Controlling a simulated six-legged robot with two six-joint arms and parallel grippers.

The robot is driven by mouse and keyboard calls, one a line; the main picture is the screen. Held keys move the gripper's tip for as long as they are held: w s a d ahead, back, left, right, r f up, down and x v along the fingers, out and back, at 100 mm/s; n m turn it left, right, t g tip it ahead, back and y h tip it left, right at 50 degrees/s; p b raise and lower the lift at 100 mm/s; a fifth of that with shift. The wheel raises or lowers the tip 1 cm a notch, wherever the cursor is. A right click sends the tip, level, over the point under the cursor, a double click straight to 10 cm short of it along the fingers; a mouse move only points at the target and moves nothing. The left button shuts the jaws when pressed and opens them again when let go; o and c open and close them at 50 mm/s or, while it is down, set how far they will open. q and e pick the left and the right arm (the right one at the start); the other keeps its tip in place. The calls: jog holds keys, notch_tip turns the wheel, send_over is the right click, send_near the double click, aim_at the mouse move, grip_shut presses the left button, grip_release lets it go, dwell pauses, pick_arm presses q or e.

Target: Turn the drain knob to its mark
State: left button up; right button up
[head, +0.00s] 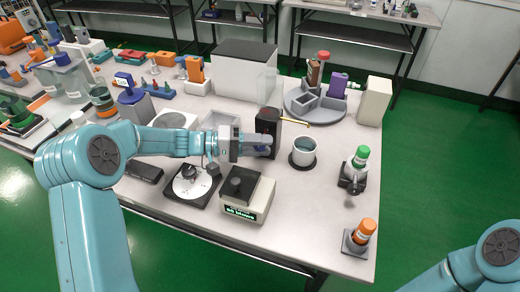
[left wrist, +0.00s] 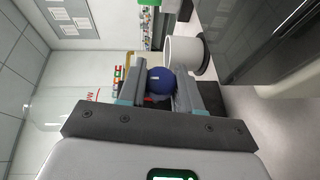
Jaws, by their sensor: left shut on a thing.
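The black box (head: 268,122) with a thin brass spout (head: 296,122) stands near the table's middle. My left gripper (head: 262,147) is at its front side and covers much of that side in the head view. In the left wrist view, the left gripper (left wrist: 160,80) is shut on a round dark blue knob (left wrist: 161,84), one finger on each side. The knob's pointer and mark cannot be made out. A white cup (head: 303,151) stands on a dark round pad, below the spout's end; it also shows in the left wrist view (left wrist: 184,54). My right gripper is out of view.
A cream device with a green display (head: 247,196) and a white dial plate (head: 192,184) sit in front of the left gripper. Green-capped (head: 360,158) and orange-capped (head: 364,232) bottles stand at right. A grey round carousel (head: 314,104) is behind the spout.

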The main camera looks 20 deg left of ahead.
pick_arm(q)
jog(key=o, duration=1)
jog(key=shift+a, duration=0.1)
jog(key=v, duration=1.6)
jog(key=shift+a, duration=0.1)
